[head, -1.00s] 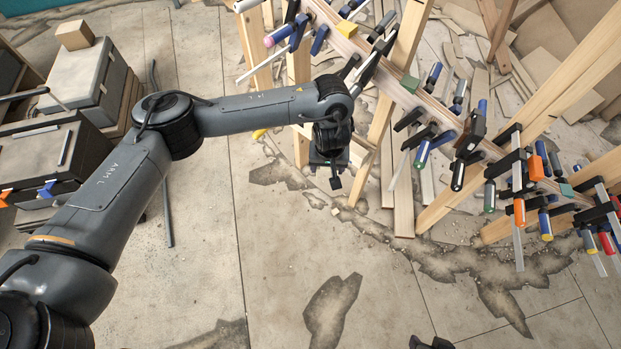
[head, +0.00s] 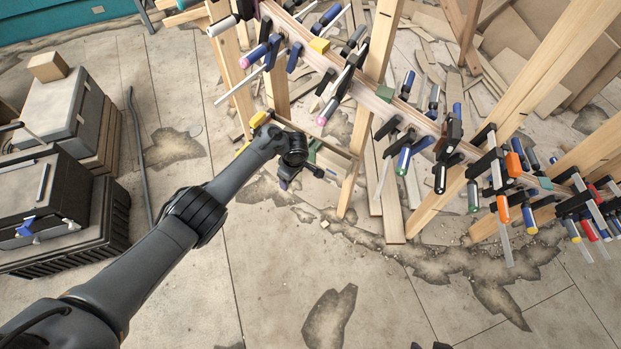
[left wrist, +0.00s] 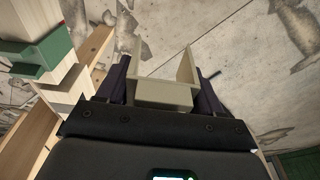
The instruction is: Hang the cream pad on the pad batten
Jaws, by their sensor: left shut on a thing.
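In the left wrist view, the cream pad (left wrist: 165,94) is a U-shaped channel piece. Its two side walls stand up between the dark fingers of my left gripper (left wrist: 165,82), which is shut on it. In the head view, my left gripper (head: 288,178) is at the low wooden pad batten (head: 325,146) between the frame legs. The pad is hidden there behind the wrist. A green pad (head: 313,150) and a yellow pad (head: 260,119) show near the wrist. In the left wrist view, a green pad (left wrist: 42,56) sits on pale wood at the left, apart from the cream pad.
The curved stringer (head: 340,70) carries many clamps above and right of my left wrist. A wooden leg (head: 366,120) stands close to its right. Dark cases (head: 60,200) stand at the left. The cracked floor (head: 270,290) in front is clear.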

